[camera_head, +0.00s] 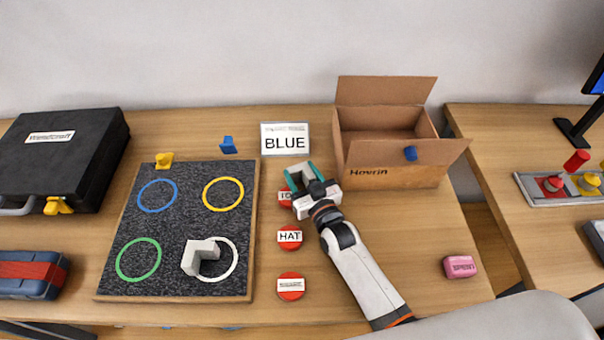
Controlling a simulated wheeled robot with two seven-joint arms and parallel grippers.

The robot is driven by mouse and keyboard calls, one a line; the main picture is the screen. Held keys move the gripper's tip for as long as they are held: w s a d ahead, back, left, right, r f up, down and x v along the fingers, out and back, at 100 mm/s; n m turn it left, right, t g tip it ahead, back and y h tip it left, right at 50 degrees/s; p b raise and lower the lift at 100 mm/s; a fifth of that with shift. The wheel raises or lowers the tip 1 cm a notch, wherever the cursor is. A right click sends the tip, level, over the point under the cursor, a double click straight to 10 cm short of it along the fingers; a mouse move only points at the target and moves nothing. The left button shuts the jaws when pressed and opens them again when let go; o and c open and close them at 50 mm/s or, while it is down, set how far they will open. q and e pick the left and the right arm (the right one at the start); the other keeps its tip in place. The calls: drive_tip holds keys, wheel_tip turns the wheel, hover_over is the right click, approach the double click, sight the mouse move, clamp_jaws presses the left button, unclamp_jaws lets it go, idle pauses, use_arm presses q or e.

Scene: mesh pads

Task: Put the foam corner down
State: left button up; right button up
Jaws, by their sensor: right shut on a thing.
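A pale grey L-shaped block, which looks like a foam corner (193,259), lies on the dark mesh pad (170,220), overlapping the left part of the white ring (233,262). My right gripper (300,178) is well up and to the right of it, beyond the pad's right edge and just below the BLUE sign. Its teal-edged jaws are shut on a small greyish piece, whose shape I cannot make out. They partly cover a red labelled disc (284,198). My left gripper is not in view.
The pad also carries blue, yellow and green rings. Red discs (290,237) line its right side. An open cardboard box (395,178) stands behind right, the BLUE sign (285,139) at the back. A pink block (460,267) lies right; a black case (65,150) stands left.

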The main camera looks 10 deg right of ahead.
drive_tip(key=shift+f, duration=0.15)
drive_tip(key=o, duration=0.9)
drive_tip(key=shift+o, duration=0.2)
